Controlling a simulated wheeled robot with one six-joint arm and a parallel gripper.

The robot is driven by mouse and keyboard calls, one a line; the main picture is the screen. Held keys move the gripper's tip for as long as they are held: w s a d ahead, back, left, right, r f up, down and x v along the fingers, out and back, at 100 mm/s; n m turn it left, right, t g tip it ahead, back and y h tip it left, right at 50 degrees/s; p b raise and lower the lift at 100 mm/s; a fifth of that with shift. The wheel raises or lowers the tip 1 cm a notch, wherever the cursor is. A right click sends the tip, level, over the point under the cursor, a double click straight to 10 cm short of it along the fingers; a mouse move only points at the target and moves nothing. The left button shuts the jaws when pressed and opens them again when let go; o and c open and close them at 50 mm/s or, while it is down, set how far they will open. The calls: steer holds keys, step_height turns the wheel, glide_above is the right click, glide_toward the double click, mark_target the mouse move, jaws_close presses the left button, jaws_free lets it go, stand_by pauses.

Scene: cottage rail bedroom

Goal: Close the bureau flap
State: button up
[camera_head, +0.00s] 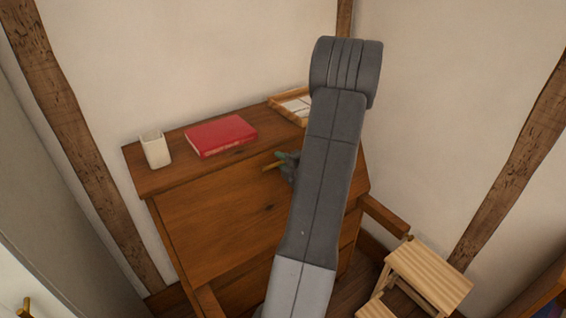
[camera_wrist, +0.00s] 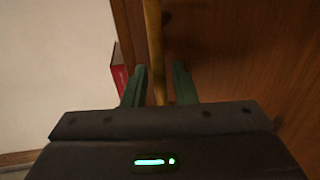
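The bureau (camera_head: 140,182) stands against the wall, and its wooden flap (camera_head: 215,215) is up, its face sloping across the front; I cannot tell whether it is fully seated. A brass pull (camera_head: 271,167) sits near the flap's top edge. My gripper (camera_head: 283,163) is at this pull, partly hidden behind my grey arm. In the wrist view the green fingers of my gripper (camera_wrist: 158,84) are apart, with the brass pull (camera_wrist: 153,45) between them and gaps visible on both sides. The flap's wood (camera_wrist: 235,50) fills the right of that view.
On the bureau top stand a white cup (camera_head: 155,150), a red book (camera_head: 221,135) and a wooden tray (camera_head: 291,106). A wooden step stool (camera_head: 430,270) stands at the right.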

steer(key=b+v, duration=0.2)
steer(key=v, duration=1.2)
steer(key=shift+w, duration=0.2)
steer(key=p+x, duration=0.2)
steer(key=x, duration=1.1)
steer(key=shift+w+a, duration=0.15)
steer(key=shift+a, duration=0.15)
steer(key=shift+v, duration=0.95)
steer(key=shift+f, duration=0.1)
